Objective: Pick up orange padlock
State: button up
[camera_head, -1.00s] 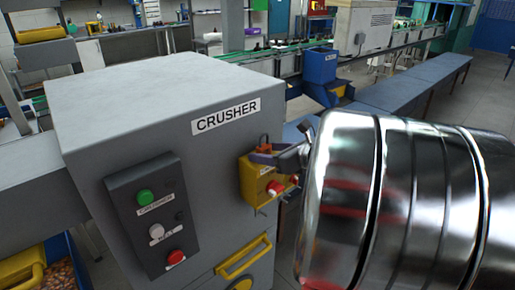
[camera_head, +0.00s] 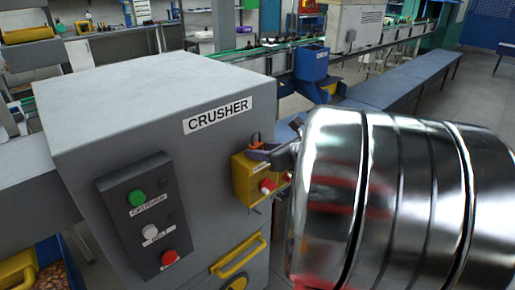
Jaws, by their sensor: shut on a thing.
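The orange padlock (camera_head: 255,141) is small in view, just above the top of a yellow switch box (camera_head: 243,178) on the side of the grey crusher (camera_head: 110,110). My gripper (camera_head: 259,150) is at the padlock, with a purplish finger across its lower part, and is shut on it. The box's red knob (camera_head: 267,186) shows below the gripper. Whether the padlock touches the box cannot be told. The rest of my gripper is partly hidden behind the shiny metal part of my arm.
The crusher's front has a dark panel with green, white and red buttons (camera_head: 137,215) and a yellow handle (camera_head: 238,256) low down. A blue-grey bench (camera_head: 405,85) and a blue machine (camera_head: 311,65) stand behind. Open floor lies at the far right.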

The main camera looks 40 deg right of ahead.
jog(key=shift+c, duration=0.9)
notch_tip(320, 180, up, 10)
jog(key=shift+s, duration=0.1)
dwell(0.6)
